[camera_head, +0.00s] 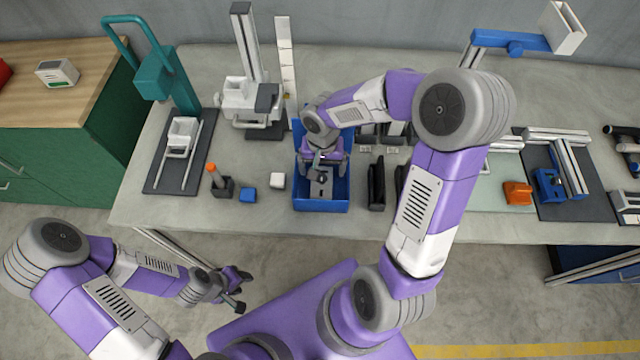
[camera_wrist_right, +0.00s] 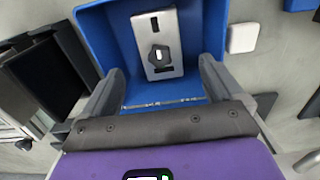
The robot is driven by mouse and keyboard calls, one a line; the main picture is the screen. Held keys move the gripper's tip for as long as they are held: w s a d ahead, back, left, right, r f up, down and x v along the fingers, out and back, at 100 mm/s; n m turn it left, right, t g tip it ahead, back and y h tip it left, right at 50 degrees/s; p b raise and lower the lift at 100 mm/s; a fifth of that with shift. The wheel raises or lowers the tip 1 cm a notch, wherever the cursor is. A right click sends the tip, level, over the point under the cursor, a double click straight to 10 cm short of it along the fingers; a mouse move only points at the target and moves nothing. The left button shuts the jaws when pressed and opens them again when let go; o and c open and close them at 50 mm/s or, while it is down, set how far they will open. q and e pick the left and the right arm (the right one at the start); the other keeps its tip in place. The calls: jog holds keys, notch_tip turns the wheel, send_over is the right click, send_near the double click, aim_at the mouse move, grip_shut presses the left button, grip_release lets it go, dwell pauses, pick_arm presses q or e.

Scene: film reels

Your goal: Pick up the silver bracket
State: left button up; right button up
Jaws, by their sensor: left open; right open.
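The silver bracket (camera_head: 320,187) lies in the blue bin (camera_head: 321,206) on the table. In the right wrist view the bracket (camera_wrist_right: 157,42) is a flat grey plate with slots and a dark raised piece at its middle, against the bin's blue floor. My right gripper (camera_head: 321,172) is over the bin, pointing down, with the bracket partly hidden under it. In the right wrist view its fingers (camera_wrist_right: 160,85) are spread wide, with the bracket ahead of them and nothing held. My left gripper (camera_head: 238,288) is open and empty, low in front of the table, away from the bracket.
Left of the bin are a white block (camera_head: 277,181), a blue block (camera_head: 248,195) and an orange-tipped holder (camera_head: 220,182). Black upright holders (camera_head: 377,185) stand close on its right. An orange part (camera_head: 517,193) lies further right. The table front left is clear.

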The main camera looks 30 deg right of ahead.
aim_at(322, 175)
notch_tip(322, 175, down, 8)
jog(key=shift+r+b, duration=0.2)
jog(key=shift+b, duration=0.5)
jog(key=shift+r, duration=0.1)
jog(key=c, duration=1.2)
jog(key=shift+c, duration=0.3)
jog(key=shift+r, duration=0.1)
